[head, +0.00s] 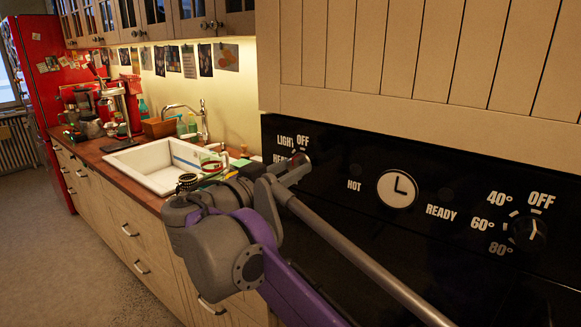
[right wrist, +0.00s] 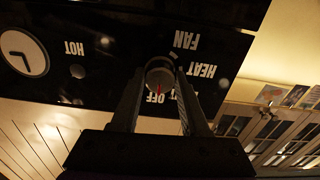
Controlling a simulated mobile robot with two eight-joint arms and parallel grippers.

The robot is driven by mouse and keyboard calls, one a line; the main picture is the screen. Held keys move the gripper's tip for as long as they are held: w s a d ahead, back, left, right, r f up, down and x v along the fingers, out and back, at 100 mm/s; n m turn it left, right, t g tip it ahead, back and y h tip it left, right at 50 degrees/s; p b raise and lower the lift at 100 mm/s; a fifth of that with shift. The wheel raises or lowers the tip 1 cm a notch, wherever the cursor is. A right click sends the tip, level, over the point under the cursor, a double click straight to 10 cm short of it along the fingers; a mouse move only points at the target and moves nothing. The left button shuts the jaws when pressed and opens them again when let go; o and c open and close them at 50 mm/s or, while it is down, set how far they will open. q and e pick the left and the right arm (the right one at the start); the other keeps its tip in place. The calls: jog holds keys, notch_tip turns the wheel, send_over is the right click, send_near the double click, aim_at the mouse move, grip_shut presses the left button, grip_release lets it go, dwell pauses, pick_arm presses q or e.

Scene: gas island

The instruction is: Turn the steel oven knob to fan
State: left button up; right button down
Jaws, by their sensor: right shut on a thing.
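The steel oven knob (right wrist: 160,72) is round with a red mark, and sits on the black control panel (head: 345,205). In the right wrist view, which is upside down, labels FAN, HEAT and OFF show around it, and the red mark points towards OFF. The LIGHT label is mostly hidden there, but reads beside OFF in the head view. My right gripper (right wrist: 157,88) is shut on the knob, one finger at each side. In the head view my right gripper (head: 296,170) covers part of the knob and the labels below it. My left gripper is not in view.
A clock dial (head: 397,188) and a black temperature knob (head: 527,230) are further right on the panel. A long grey bar (head: 360,257) runs in front of the panel. Wooden cabinet panelling (head: 420,60) is above. A white sink (head: 158,165) is to the left.

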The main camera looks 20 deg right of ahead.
jog(key=n+p, duration=0.2)
jog(key=shift+r+n, duration=0.2)
jog(key=shift+n, duration=0.2)
jog(key=n+p, duration=0.2)
jog(key=n, duration=0.1)
jog(key=shift+n+p, duration=0.3)
jog(key=shift+p, duration=0.05)
jog(key=n+p, duration=0.1)
jog(key=n, duration=0.2)
jog(key=shift+n+p, duration=0.35)
jog(key=shift+n, duration=0.05)
jog(key=n+p, duration=0.1)
jog(key=n, duration=0.2)
jog(key=shift+n, duration=0.3)
jog(key=n+p, duration=0.1)
jog(key=n, duration=0.2)
jog(key=shift+f+n, duration=0.1)
jog(key=shift+n, duration=0.2)
jog(key=n, duration=0.3)
jog(key=shift+n, duration=0.3)
jog(key=n, duration=0.3)
jog(key=shift+n, duration=0.3)
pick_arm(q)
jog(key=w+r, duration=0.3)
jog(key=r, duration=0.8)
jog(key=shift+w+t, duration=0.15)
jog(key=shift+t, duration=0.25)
pick_arm(e)
jog(key=n, duration=0.4)
jog(key=shift+n, duration=0.4)
